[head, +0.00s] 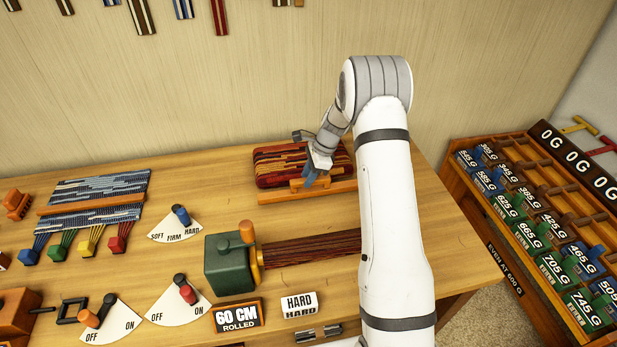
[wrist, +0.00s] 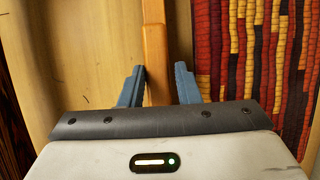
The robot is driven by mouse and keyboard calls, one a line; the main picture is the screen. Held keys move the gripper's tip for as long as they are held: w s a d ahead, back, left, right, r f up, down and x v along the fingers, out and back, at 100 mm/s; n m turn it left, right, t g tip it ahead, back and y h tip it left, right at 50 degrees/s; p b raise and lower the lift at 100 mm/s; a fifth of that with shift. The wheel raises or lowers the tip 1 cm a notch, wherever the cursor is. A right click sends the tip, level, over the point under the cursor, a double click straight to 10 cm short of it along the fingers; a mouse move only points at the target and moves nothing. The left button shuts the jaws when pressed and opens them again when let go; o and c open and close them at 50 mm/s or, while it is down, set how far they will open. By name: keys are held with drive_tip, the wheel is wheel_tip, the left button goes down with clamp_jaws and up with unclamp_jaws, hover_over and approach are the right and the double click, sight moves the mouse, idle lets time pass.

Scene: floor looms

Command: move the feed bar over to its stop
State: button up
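An orange wooden bar, which I take to be the feed bar (head: 275,198), lies along the front edge of a red, orange and dark woven cloth (head: 272,165) at the back of the bench. My gripper (head: 312,178) is down at this bar, near its right part. In the wrist view the orange bar (wrist: 155,62) runs between the two blue fingers of my gripper (wrist: 160,85). The fingers stand apart with a gap visible on the right side; on the left the finger is very close to the bar. I cannot tell any stop apart.
A green block with an orange crank (head: 232,262) and dark red threads (head: 315,247) lies in front. A blue weaving (head: 95,195) and several dials (head: 175,226) fill the left. A weight rack (head: 530,215) stands right.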

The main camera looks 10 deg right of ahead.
drive_tip(key=o, duration=0.4)
drive_tip(key=shift+w, duration=0.1)
drive_tip(key=shift+r, duration=0.1)
drive_tip(key=b+v, duration=0.1)
drive_tip(key=v, duration=0.6)
drive_tip(key=shift+d+r, duration=0.2)
drive_tip(key=shift+r, duration=0.1)
drive_tip(key=s+a+r+n+t+h, duration=0.1)
drive_tip(key=s+a+r+n+h, duration=0.1)
drive_tip(key=s+r+n, duration=0.95)
drive_tip(key=s+r+n+t+h, duration=0.1)
drive_tip(key=s+r+n, duration=0.1)
drive_tip(key=s, duration=1)
drive_tip(key=s+r+n+t+h, duration=0.1)
drive_tip(key=s+r+n, duration=0.2)
drive_tip(key=s, duration=0.9)
drive_tip(key=shift+a+n, duration=0.2)
drive_tip(key=shift+n, duration=0.55)
